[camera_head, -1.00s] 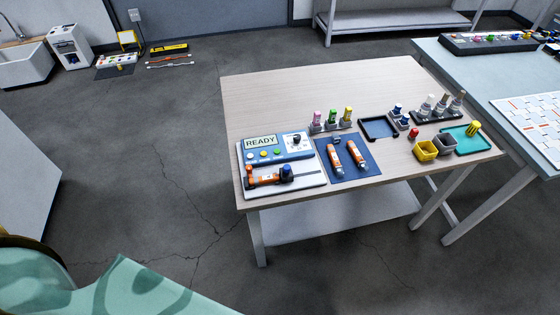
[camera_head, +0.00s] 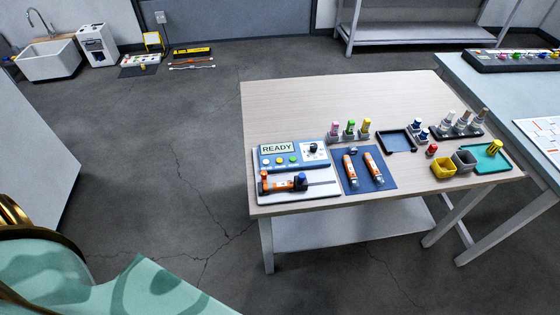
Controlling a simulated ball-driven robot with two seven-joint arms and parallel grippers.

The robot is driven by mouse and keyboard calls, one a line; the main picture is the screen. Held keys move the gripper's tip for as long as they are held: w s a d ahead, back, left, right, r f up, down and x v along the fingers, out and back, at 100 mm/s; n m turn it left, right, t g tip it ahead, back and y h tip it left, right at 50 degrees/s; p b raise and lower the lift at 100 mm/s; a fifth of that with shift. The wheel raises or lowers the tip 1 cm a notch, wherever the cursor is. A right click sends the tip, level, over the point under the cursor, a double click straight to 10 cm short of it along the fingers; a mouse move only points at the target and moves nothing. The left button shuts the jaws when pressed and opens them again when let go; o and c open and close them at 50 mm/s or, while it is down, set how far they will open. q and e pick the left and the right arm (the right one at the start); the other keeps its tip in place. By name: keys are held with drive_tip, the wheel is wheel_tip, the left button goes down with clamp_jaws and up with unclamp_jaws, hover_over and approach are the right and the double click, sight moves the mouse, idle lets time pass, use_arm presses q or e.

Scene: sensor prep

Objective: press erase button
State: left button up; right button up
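A blue and white device (camera_head: 291,158) stands at the left front of the wooden table (camera_head: 300,103). Its display (camera_head: 277,149) reads READY. Below the display is a row of small coloured buttons (camera_head: 279,161), including yellow and green ones. Their labels are too small to read, so I cannot tell which is the erase button. A dark knob sits at the device's upper right. An orange and black tool-like probe (camera_head: 284,182) lies on the white tray in front of the device. Neither of my grippers is in view.
Two orange tubes (camera_head: 373,167) lie on a blue mat (camera_head: 385,184). Another table stands at right. Floor left of the table is clear.

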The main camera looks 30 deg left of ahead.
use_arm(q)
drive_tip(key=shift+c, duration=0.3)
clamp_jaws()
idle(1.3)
